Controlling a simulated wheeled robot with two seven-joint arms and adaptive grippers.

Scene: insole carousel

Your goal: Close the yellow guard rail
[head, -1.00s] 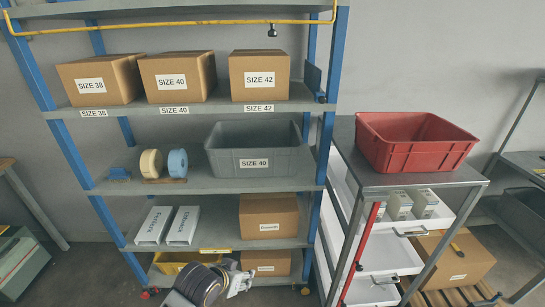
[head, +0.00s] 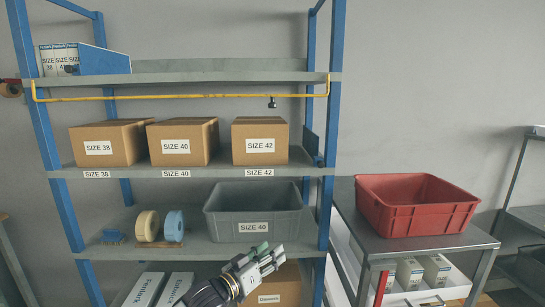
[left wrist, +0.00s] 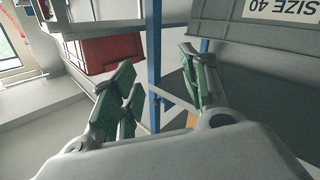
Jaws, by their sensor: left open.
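The yellow guard rail (head: 180,97) runs across the front of the rack in the head view, just below the edge of the top shelf. Its bent ends rise near the two front posts. A small black piece (head: 272,102) sits on it right of the middle. My left gripper (head: 269,256) is far below the rail, just under the grey SIZE 40 bin (head: 253,211), open, with nothing between its fingers. Its spread green-padded fingers (left wrist: 160,88) show in the left wrist view, where the rail is not visible. My right gripper is out of view.
SIZE 38, 40 and 42 boxes (head: 176,146) stand on the shelf below the rail. Tape rolls (head: 148,226) are left of the grey bin. A red bin (head: 415,211) sits on the metal side table (head: 385,243). The blue rack post (head: 330,150) stands between.

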